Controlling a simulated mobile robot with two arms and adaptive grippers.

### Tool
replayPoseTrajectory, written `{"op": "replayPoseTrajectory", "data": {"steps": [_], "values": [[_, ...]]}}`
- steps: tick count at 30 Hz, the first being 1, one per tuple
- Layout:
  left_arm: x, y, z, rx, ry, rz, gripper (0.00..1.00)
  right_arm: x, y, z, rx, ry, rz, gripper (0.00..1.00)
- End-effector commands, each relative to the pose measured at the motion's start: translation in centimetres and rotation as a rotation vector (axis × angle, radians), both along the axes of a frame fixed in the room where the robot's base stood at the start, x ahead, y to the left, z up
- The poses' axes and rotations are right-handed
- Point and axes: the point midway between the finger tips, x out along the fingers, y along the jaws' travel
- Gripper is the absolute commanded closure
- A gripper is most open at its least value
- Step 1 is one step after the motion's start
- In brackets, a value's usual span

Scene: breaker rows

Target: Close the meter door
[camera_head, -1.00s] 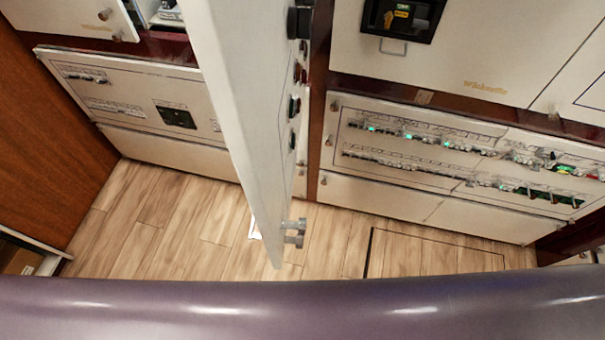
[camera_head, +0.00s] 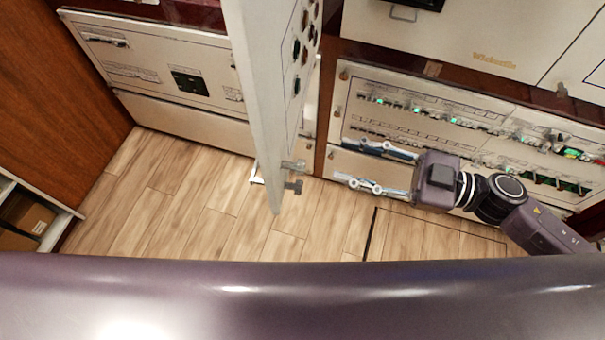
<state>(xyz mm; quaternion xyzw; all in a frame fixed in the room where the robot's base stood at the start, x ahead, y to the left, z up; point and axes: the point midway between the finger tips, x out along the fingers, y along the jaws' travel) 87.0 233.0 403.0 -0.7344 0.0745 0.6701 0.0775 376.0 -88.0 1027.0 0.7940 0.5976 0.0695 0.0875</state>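The meter door (camera_head: 262,100) is a tall pale panel standing open. It juts out toward me and is seen nearly edge-on, with coloured buttons on its right face and metal latch pieces (camera_head: 292,178) near its lower end. My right gripper (camera_head: 338,162) comes in from the right. Its two fingers are spread wide and point left toward the door, with a gap between fingertips and door. Nothing is between the fingers. My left gripper is not in view.
A breaker panel (camera_head: 450,120) with green lights is behind my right arm. Another pale panel (camera_head: 160,60) stands left of the door. A shelf with a cardboard box (camera_head: 30,216) is at the far left. The wooden floor (camera_head: 190,200) is clear.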

Motion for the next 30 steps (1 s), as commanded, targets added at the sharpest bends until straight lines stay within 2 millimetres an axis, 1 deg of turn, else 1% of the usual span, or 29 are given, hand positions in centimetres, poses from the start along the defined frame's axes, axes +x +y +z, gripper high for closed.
{"op": "replayPoseTrajectory", "data": {"steps": [1, 3, 6, 10, 18, 21, 25, 30], "values": [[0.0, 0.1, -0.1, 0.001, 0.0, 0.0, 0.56, -1.4, 0.6, 0.7, -0.005, -0.004, 0.048, 0.63], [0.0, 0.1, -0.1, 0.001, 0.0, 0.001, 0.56, -2.7, 1.2, 1.3, -0.007, -0.003, 0.09, 0.63], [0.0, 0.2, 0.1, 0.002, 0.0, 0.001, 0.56, -3.2, 1.8, 1.8, -0.006, -0.002, 0.11, 0.63], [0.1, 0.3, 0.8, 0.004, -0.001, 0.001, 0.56, -2.9, 3.3, 2.0, -0.002, -0.003, 0.109, 0.63], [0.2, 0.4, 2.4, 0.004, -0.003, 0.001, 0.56, -2.1, 7.4, 2.0, -0.002, -0.003, 0.107, 0.63], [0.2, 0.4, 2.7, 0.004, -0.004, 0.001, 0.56, -1.9, 8.3, 1.9, -0.003, -0.002, 0.106, 0.63], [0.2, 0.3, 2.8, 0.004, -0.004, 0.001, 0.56, -1.8, 9.0, 1.7, -0.005, -0.002, 0.107, 0.63], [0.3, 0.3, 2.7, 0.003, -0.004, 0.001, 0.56, -1.8, 9.1, 1.6, -0.005, -0.001, 0.107, 0.63]]}}
